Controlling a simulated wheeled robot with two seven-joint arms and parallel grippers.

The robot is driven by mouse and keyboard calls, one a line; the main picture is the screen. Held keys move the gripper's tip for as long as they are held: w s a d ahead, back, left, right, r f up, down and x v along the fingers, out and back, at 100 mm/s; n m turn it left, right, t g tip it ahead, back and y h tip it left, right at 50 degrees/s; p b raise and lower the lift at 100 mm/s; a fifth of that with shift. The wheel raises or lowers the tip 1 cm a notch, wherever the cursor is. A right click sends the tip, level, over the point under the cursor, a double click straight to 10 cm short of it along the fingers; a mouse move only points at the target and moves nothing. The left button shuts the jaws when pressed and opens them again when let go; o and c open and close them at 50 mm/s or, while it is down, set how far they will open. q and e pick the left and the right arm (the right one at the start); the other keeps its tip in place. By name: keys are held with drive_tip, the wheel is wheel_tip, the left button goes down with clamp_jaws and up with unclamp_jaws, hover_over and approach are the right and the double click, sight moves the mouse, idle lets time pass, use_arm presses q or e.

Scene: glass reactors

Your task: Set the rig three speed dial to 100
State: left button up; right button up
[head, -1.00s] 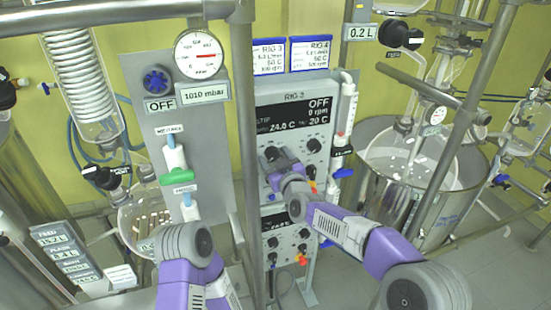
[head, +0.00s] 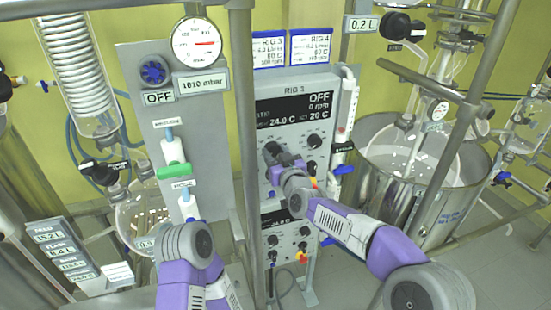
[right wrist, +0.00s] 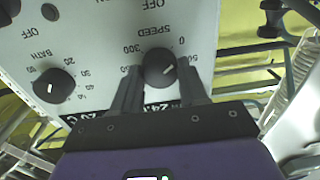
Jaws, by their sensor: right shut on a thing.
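The rig three control panel (head: 322,150) is grey, with a dark display (head: 293,112) showing OFF, 0 rpm, about 24 C and a set value of 20 C. My right gripper (head: 271,157) is at the left side of this panel and hides the dial there. In the right wrist view the panel appears turned, and the black speed dial (right wrist: 159,67) sits between the two fingers of my right gripper (right wrist: 162,78), which is shut on it. Its white mark is small; I cannot read the setting exactly. My left gripper does not show; only my left arm does.
A bath dial (right wrist: 53,86) is beside the speed dial. A second control unit (head: 287,238) sits below. A vertical metal post (head: 246,150) stands left of the panel. A steel vessel (head: 440,200) with glassware is at the right, a valve board (head: 190,130) at the left.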

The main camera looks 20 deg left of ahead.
drive_tip(key=m+b, duration=0.2)
drive_tip(key=shift+f+m, duration=0.2)
drive_tip(key=shift+m, duration=0.2)
drive_tip(key=m+b, duration=0.3)
drive_tip(key=m, duration=0.1)
drive_tip(key=shift+m, duration=0.3)
drive_tip(key=m+b, duration=0.2)
drive_tip(key=m, duration=0.2)
drive_tip(key=shift+m+t, duration=0.3)
drive_tip(key=shift+m, duration=0.1)
drive_tip(key=shift+m+b, duration=0.5)
drive_tip(key=shift+m, duration=1.6)
drive_tip(key=o, duration=1.1)
drive_tip(key=shift+c, duration=0.2)
drive_tip(key=shift+r, duration=0.1)
